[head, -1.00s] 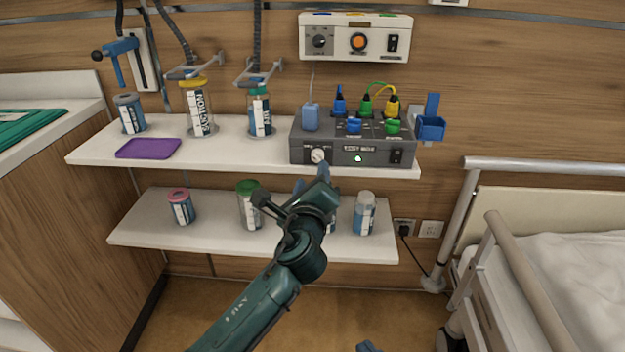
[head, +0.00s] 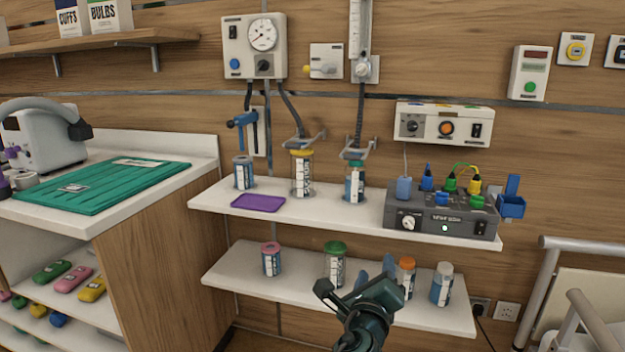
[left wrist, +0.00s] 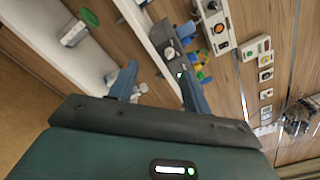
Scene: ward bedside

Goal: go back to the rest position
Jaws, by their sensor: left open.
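My left gripper (head: 375,272) is in front of the lower wall shelf in the head view, low and right of the middle. Its two blue fingers are apart with nothing between them. In the left wrist view the same open fingers (left wrist: 158,84) point towards the shelves and the wall. Part of the lower shelf behind the gripper is hidden by it. My right gripper does not show.
The upper shelf (head: 330,220) bears canisters, a purple tray (head: 258,203) and a grey power unit (head: 440,215). The lower shelf (head: 300,288) bears several capped jars. A counter with a green mat (head: 105,187) stands left; a bed rail (head: 585,245) is right.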

